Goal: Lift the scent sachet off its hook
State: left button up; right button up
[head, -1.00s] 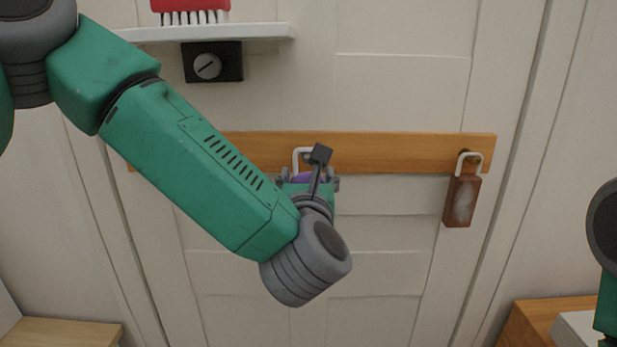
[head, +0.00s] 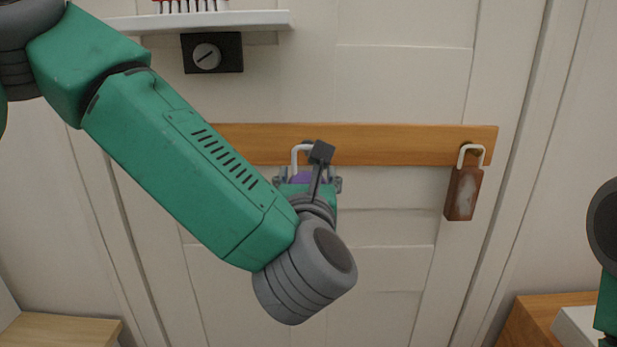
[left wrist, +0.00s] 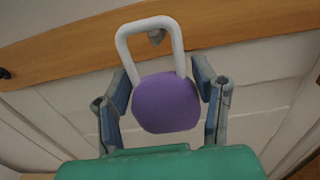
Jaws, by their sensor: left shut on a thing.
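The scent sachet is a purple rounded pouch with a white loop; it shows best in the left wrist view (left wrist: 166,103). In the head view only a bit of purple (head: 300,177) shows behind my wrist. My left gripper (left wrist: 166,98) is shut on the pouch, one finger at each side. The small metal hook (left wrist: 156,37) shows inside the loop, near its top. I cannot tell whether the loop touches the hook. My right gripper is out of view.
The hook sits on a wooden rail (head: 400,145) across a white panelled door. A brown tag (head: 463,194) hangs by a white loop at the rail's right. A white shelf (head: 215,21) with a red brush (head: 190,5) and a black knob box (head: 212,53) are above.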

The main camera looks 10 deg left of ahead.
aim_at(307, 181)
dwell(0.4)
pick_arm(q)
jog(key=shift+s+d+b, duration=0.2)
jog(key=shift+s+b, duration=0.3)
jog(key=shift+s, duration=0.5)
jog(key=shift+s+d+b, duration=0.2)
jog(key=shift+s+b, duration=0.3)
jog(key=shift+s, duration=0.45)
jog(key=shift+s+d+b, duration=0.2)
jog(key=shift+s+b, duration=0.3)
jog(key=shift+s, duration=0.5)
